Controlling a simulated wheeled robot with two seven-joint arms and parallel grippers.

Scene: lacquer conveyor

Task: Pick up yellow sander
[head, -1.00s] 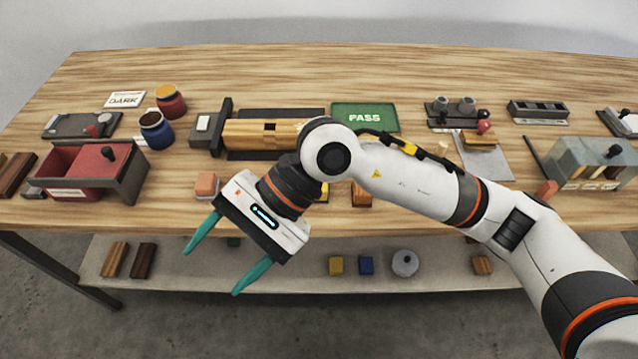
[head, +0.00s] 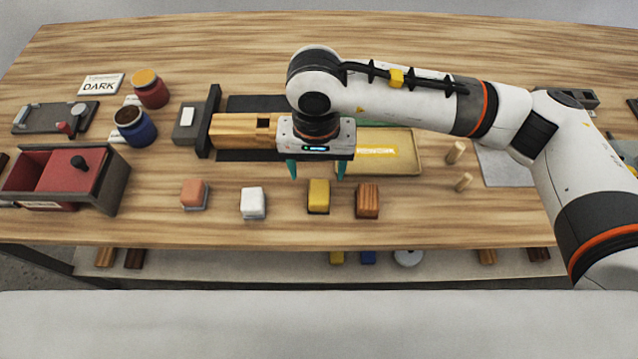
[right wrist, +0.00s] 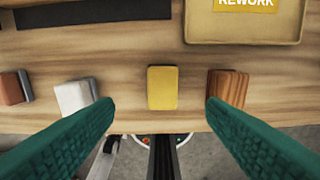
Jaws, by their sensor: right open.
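The yellow sander (head: 318,196) is a small yellow block near the table's front edge, between a white block and a brown wooden block. In the right wrist view the yellow sander (right wrist: 162,88) lies between and beyond the two green fingers. My right gripper (head: 315,172) points down above the table, a little behind the yellow sander in the head view. It is open and empty, and its fingers (right wrist: 160,115) show wide apart in the right wrist view. My left gripper is not in view.
The white block (head: 253,203) and brown wooden block (head: 367,201) flank the sander with small gaps. A salmon block (head: 194,194) stands further left. A tan REWORK tray (head: 405,160) and a wooden piece in a clamp (head: 232,131) lie behind. A red box (head: 62,176) stands at left.

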